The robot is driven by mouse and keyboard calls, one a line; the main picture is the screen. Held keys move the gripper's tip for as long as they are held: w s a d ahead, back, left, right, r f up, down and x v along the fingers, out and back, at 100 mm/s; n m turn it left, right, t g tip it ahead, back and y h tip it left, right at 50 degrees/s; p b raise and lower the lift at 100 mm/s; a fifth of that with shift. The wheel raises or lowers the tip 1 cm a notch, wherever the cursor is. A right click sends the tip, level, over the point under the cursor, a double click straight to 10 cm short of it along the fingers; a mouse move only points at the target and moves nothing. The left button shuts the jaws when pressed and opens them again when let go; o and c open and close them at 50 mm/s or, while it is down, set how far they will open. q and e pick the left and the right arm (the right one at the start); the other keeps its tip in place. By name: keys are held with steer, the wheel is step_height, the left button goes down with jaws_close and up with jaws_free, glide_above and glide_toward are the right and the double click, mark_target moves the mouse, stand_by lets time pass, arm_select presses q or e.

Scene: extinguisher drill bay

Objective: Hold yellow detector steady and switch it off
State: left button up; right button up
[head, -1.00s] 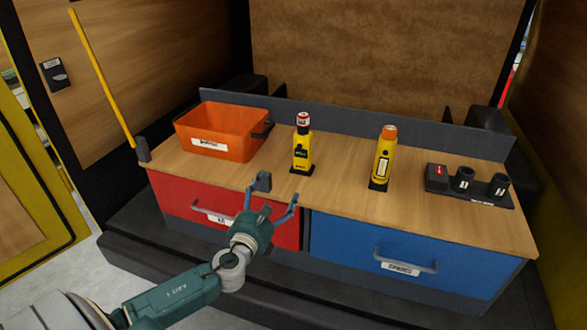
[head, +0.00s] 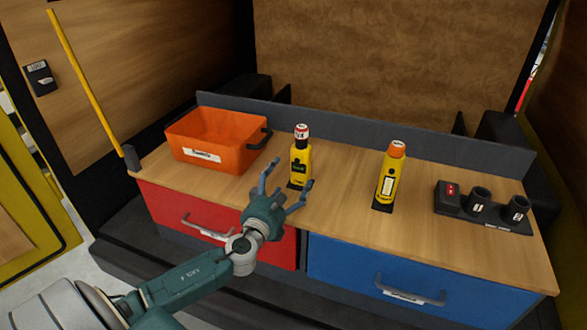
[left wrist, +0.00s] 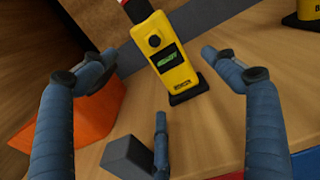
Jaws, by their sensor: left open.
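The yellow detector (head: 300,165) stands upright on a small dark base on the wooden bench top, with a black neck and a red-and-white top. In the left wrist view the detector (left wrist: 168,60) shows a round black button above a lit green display; its top is cut off by the frame edge. My left gripper (head: 286,184) is open and empty, just in front of the detector, over the bench's front edge. In the left wrist view its fingers (left wrist: 148,75) spread to either side of the detector's near space, not touching it. My right gripper is not in view.
An orange bin (head: 187,146) stands left of the detector. Another yellow device with an orange top (head: 387,185) stands to the right, and a dark holder with cups (head: 485,220) is at far right. Red (head: 170,212) and blue (head: 340,262) drawers are below. Bench between the yellow devices is clear.

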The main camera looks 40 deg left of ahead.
mark_target(295, 167)
arm_select(q)
steer(key=x, duration=0.3)
steer(key=shift+w+a+r, duration=0.1)
steer(key=shift+w+r, duration=0.05)
steer(key=shift+r, duration=0.05)
steer(key=x, duration=0.5)
steer(key=shift+f, duration=0.25)
steer(key=shift+w, duration=0.3)
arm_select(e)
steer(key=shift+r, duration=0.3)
arm_select(q)
steer(key=c, duration=1.7)
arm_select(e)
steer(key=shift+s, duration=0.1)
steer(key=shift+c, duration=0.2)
arm_select(q)
steer(key=shift+o, duration=0.2)
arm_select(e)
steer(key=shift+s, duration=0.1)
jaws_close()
